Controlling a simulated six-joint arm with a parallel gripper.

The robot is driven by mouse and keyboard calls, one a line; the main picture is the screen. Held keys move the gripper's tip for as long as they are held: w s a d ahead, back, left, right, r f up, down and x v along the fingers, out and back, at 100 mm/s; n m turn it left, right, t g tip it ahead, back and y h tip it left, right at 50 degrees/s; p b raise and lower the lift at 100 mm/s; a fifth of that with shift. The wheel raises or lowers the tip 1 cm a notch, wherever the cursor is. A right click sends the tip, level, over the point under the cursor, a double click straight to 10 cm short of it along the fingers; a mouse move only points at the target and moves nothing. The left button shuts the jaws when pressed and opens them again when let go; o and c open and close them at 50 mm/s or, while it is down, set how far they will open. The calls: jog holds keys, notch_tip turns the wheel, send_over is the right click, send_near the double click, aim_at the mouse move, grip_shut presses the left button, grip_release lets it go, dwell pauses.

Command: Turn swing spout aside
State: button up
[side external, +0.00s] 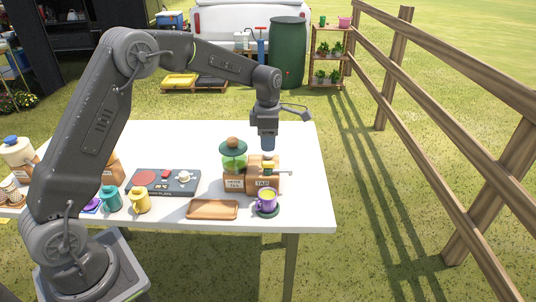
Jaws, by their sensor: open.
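A brown wooden box labelled TAP (264,183) stands at the right part of the white table. A thin greenish bar, which looks like the swing spout (284,172), sticks out from it to the right. A purple mug (265,203) with yellow contents stands in front of the box on a dark round coaster (269,213). My gripper (268,155) points down just above the top of the tap box and is open. Its fingertips are small here, and I cannot tell whether they touch anything.
A green-domed jar (233,158) on a wooden base stands close left of the tap box. A wooden tray (212,209) lies in front. A dark hot plate (150,181), a yellow mug (139,201) and a teal mug (109,199) stand farther left. The table's right end (308,165) is clear.

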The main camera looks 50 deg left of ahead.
notch_tip(320, 180, up, 6)
jog(key=shift+r, duration=0.25)
jog(key=s+d+r+m+t, duration=0.2)
jog(key=s+r+m, duration=0.3)
jog(key=s+m, duration=0.25)
jog(key=s+d+r+m+t, duration=0.1)
jog(key=s+d+r+m, duration=0.2)
jog(key=s+r+m, duration=0.35)
jog(key=s+d+f+m+t, duration=0.1)
jog(key=s+f+m, duration=0.1)
jog(key=s+m, duration=0.4)
jog(key=s+d+f+m+t, duration=0.1)
jog(key=s+f+m, duration=0.1)
jog(key=s+m, duration=0.5)
jog(key=shift+s+f+t, duration=0.25)
jog(key=shift+s+t, duration=0.05)
jog(key=shift+s, duration=1.8)
